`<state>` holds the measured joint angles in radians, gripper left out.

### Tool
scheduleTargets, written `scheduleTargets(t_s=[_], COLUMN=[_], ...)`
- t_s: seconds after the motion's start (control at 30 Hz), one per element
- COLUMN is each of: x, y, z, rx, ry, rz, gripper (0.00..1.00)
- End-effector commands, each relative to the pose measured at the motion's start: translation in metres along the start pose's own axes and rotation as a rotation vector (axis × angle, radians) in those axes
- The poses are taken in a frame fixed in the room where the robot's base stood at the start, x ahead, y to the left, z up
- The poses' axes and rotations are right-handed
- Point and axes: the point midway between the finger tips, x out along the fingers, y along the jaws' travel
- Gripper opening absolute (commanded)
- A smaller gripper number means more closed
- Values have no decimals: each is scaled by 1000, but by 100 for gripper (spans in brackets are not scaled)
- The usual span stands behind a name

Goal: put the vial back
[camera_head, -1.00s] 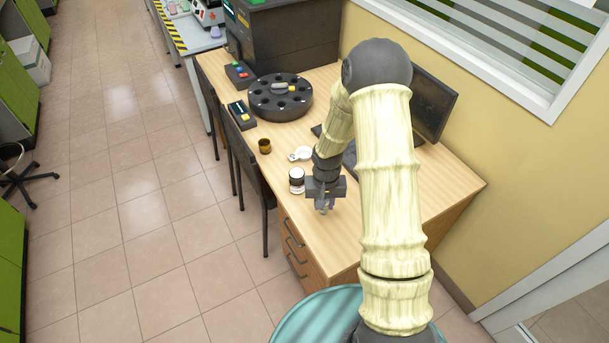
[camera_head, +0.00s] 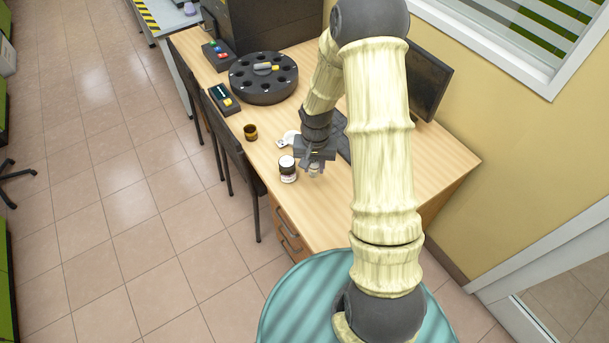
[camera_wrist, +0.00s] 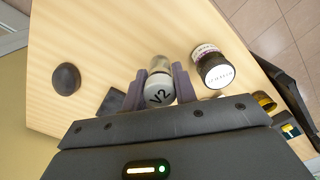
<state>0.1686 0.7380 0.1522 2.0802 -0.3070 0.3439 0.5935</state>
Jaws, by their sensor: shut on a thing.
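My gripper (camera_wrist: 159,88) is shut on a vial (camera_wrist: 158,93) with a pale cap marked "V2", seen from above in the wrist view. In the head view my gripper (camera_head: 313,170) is over the wooden desk (camera_head: 400,180), and the vial is mostly hidden and small below it. A black round carousel (camera_head: 262,90) with several dark holes stands farther back on the desk. A yellow-and-grey piece lies on its top. I cannot tell whether any hole holds a vial.
A white-lidded dark jar (camera_head: 287,168) stands close left of my gripper. A brown cup (camera_head: 250,131) and a small white item (camera_head: 284,142) are between it and the carousel. A handheld device (camera_head: 226,98), a monitor (camera_head: 428,85) and chairs (camera_head: 238,160) border the area.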

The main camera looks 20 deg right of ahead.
Motion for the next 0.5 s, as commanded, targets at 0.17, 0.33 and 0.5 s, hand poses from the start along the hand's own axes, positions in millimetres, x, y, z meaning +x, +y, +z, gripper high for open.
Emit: scheduleTargets(t_s=[0.17, 0.33, 0.5], x=[31, 47, 48], y=[0, 0, 0], z=[1, 0, 0], rx=[-2, -1, 0], ry=[-4, -1, 1], rz=[2, 1, 0], gripper=[5, 5, 5])
